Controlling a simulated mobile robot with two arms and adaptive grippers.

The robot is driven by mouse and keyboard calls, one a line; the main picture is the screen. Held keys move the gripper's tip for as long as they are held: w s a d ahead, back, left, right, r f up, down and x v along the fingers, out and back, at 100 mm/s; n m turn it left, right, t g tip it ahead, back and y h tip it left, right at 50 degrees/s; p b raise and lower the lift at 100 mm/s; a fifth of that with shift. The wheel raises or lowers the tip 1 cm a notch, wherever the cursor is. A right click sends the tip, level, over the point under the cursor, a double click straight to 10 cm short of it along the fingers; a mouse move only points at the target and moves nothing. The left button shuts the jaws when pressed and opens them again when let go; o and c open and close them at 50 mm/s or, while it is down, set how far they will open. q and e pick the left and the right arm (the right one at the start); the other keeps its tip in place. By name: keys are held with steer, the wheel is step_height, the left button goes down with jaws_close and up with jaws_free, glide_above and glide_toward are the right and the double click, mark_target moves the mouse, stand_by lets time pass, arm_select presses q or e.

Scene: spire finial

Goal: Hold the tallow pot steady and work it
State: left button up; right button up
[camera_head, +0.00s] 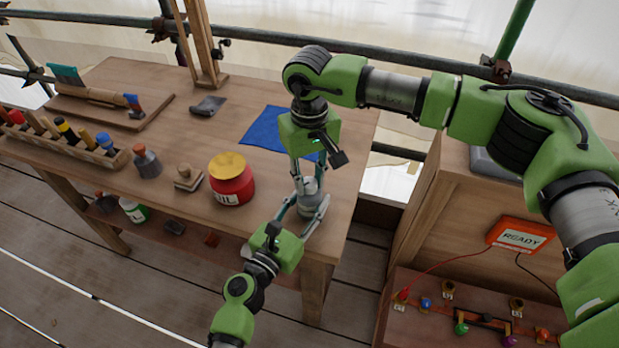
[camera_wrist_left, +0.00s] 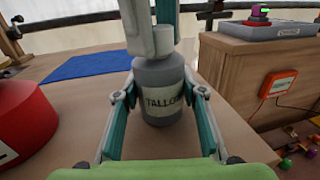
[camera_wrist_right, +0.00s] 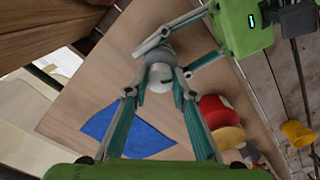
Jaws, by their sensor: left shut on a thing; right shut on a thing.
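The tallow pot (camera_head: 312,207), a grey jar with a label reading TALLOW, stands upright near the table's right front corner. It also shows in the left wrist view (camera_wrist_left: 160,88). My left gripper (camera_head: 306,206) comes in from the front, low, and is shut on the pot's body with a finger on each side. My right gripper (camera_head: 309,181) points down from above and is shut on the pot's pale top. The right wrist view looks down on this top (camera_wrist_right: 159,76); the fingers hide part of it.
A red jar with a yellow lid (camera_head: 231,181) stands close left of the pot. A blue cloth (camera_head: 265,130) lies behind it. Brushes, a stamp-like block (camera_head: 188,178) and a small bottle (camera_head: 147,162) sit farther left. A cabinet with an orange READY box (camera_head: 520,237) stands right.

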mark_target(309, 182)
steer(key=n, duration=0.6)
steer(key=shift+w, duration=0.1)
stand_by(0.5)
steer(key=o, duration=1.1)
step_height(309, 182, up, 12)
steer(key=shift+r, duration=0.1)
arm_select(q)
steer(key=o, duration=1.3)
steer(key=shift+c, duration=0.2)
